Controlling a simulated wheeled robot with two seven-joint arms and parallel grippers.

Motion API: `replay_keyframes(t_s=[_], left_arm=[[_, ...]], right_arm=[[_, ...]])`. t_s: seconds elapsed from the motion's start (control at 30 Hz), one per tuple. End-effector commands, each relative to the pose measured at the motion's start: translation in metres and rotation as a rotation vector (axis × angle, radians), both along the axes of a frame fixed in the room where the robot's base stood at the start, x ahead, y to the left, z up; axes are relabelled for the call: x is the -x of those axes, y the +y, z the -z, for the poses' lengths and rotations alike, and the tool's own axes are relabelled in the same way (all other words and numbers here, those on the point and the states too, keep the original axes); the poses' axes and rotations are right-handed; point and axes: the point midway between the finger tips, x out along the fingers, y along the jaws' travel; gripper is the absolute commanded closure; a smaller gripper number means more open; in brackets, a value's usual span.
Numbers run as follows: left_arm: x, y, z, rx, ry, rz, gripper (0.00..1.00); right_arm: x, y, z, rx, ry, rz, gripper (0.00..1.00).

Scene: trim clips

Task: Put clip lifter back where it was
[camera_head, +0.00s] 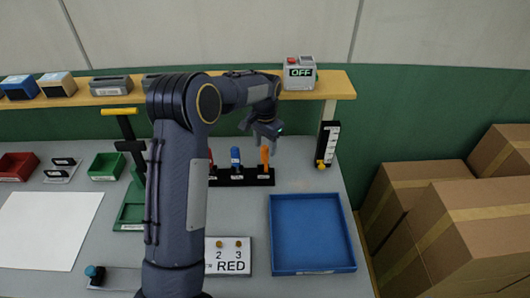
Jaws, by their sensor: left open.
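A black tool rack (258,177) stands on the grey bench and holds several upright tools. An orange-handled tool (264,157) stands at its right end, a blue-handled tool (235,157) in the middle, and a red-handled tool (210,157) is partly hidden by my arm. No label that I can read tells which is the clip lifter. My left gripper (267,137) is open, just above the orange handle. I cannot tell whether its fingers touch the handle. My right gripper is not in view.
A blue tray (312,232) lies empty at the right. A sign plate (240,256) reads "2 3 RED". A green press with a yellow handle (119,111) is at the left. A shelf (335,86) carries a box (299,74) showing OFF. Cardboard boxes (455,220) stand beyond the bench.

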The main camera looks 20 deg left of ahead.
Motion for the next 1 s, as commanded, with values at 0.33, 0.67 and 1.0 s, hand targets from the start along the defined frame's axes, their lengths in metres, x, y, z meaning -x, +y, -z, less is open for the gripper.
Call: replay_keyframes(t_s=[0.33,0.67,1.0], left_arm=[[0.000,0.000,-0.064,0.000,-0.001,0.001,0.54],[0.037,0.006,-0.108,0.063,-0.054,-0.060,0.54],[0.207,-0.014,-0.161,0.289,-0.253,-0.274,0.54]], right_arm=[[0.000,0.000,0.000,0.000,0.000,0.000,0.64],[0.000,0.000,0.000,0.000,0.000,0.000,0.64],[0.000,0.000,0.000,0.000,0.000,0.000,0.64]])
